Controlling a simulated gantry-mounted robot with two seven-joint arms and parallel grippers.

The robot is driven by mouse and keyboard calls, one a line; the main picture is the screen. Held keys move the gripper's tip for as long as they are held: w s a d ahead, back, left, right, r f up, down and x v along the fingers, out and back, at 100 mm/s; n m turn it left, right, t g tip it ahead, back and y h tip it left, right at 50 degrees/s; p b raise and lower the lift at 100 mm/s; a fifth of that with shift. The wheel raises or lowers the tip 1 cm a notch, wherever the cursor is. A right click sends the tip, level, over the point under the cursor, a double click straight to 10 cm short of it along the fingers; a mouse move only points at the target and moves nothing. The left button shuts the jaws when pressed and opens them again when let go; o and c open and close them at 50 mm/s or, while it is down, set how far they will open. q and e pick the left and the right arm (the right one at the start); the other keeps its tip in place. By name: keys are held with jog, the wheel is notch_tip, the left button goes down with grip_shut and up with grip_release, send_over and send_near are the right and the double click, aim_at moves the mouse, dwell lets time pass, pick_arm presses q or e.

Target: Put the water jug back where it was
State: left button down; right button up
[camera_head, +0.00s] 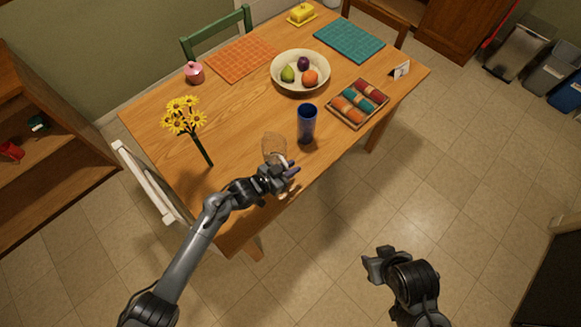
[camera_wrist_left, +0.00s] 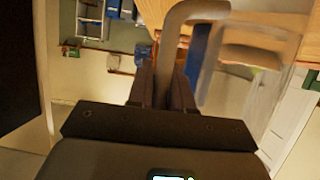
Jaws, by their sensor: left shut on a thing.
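The water jug (camera_head: 274,146) is a see-through, brownish-looking vessel near the front edge of the wooden table, just left of a tall blue tumbler (camera_head: 307,121). My left gripper (camera_head: 286,172) is at the jug's near side, shut on its handle. In the left wrist view the pale curved handle (camera_wrist_left: 196,9) runs down between the fingers (camera_wrist_left: 162,82), and the clear body (camera_wrist_left: 250,62) is to the right. I cannot tell whether the jug's base touches the table. My right gripper (camera_head: 374,265) is off the table over the floor, with nothing visible in it; its opening is unclear.
Yellow flowers (camera_head: 184,116) stand at the left of the wooden table (camera_head: 150,122). A fruit bowl (camera_head: 300,88), a tray of coloured rolls (camera_head: 341,113), a pink pot (camera_head: 194,73), orange (camera_head: 240,57) and teal (camera_head: 349,41) mats lie farther back. Wood left of the jug is bare.

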pick_arm(q)
jog(key=c, duration=1)
grip_release()
jog(key=shift+c, duration=0.2)
jog(key=shift+f, duration=0.15)
jog(key=shift+s+a+r, duration=0.15)
jog(key=shift+a+r, duration=0.05)
jog(key=shift+a, duration=0.05)
jog(key=s+a+r+n+g+y, duration=0.1)
jog(key=s+a+r+n+y, duration=0.1)
jog(key=s+a, duration=0.5)
jog(key=s+a+r+n+g+y, duration=0.2)
jog(key=s+a, duration=0.5)
jog(key=s, duration=0.5)
jog(key=s+a+r+n+g+y, duration=0.1)
jog(key=s+a+r+n+y, duration=0.2)
jog(key=s+a+y, duration=0.3)
jog(key=s+a+n, duration=0.1)
jog(key=s+a, duration=0.1)
jog(key=s, duration=0.2)
jog(key=shift+r+g, duration=0.15)
jog(key=shift+g, duration=0.25)
